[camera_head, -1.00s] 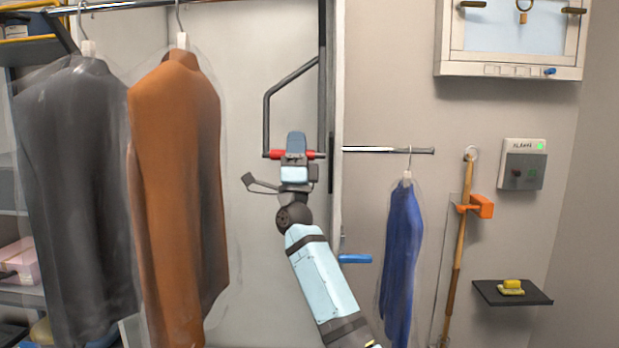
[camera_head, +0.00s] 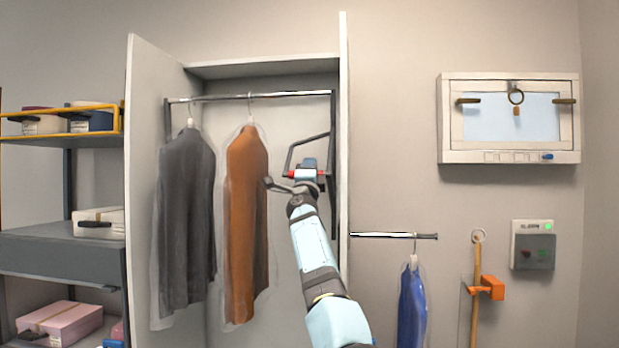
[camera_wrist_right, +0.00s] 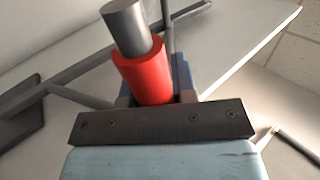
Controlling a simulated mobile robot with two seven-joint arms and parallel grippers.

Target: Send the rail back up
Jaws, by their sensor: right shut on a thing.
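The rail (camera_head: 215,97) is a metal bar hung level between two dark side arms, high inside an open pale wardrobe (camera_head: 265,66). A grey garment (camera_head: 186,215) and an orange garment (camera_head: 247,220) hang from it in clear covers. A dark bent pull bar (camera_head: 290,153) at the right side of the rail frame has a red grip (camera_head: 321,174). My right gripper (camera_head: 307,173) is shut on this red grip, which also shows between the jaws in the right wrist view (camera_wrist_right: 143,80). My left gripper is not in view.
A short wall rail (camera_head: 385,235) holds a blue garment (camera_head: 412,305) right of the wardrobe. Shelves with boxes (camera_head: 98,222) stand at left. A wall cabinet (camera_head: 508,160), a control box (camera_head: 532,245) and an orange-clamped pole (camera_head: 476,290) are at right.

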